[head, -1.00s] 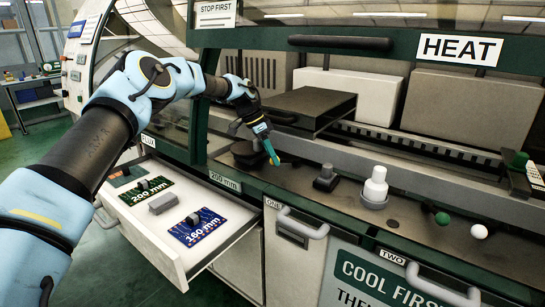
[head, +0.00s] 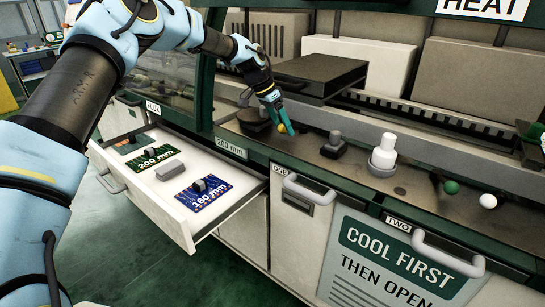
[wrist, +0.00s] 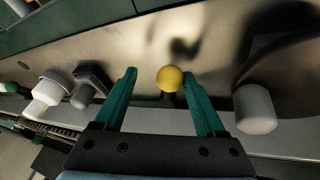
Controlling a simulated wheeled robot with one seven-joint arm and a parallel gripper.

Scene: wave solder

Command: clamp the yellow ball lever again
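The yellow ball lever shows as a small yellow ball in the head view (head: 282,128), at the tip of my gripper (head: 278,113) over the machine's deck. In the wrist view the yellow ball (wrist: 170,79) lies between the tips of my gripper's two green fingers (wrist: 160,76), on a short dark stem. The fingers stand apart. The ball is close to the right finger, with a clear gap to the left one; whether it touches the right finger I cannot tell.
A dark round block (head: 254,122) stands left of the gripper. A grey clamp knob (head: 334,143) and a white bottle-shaped part (head: 383,155) stand to the right, then green (head: 451,187) and white (head: 488,201) balls. An open drawer (head: 160,205) holds circuit boards.

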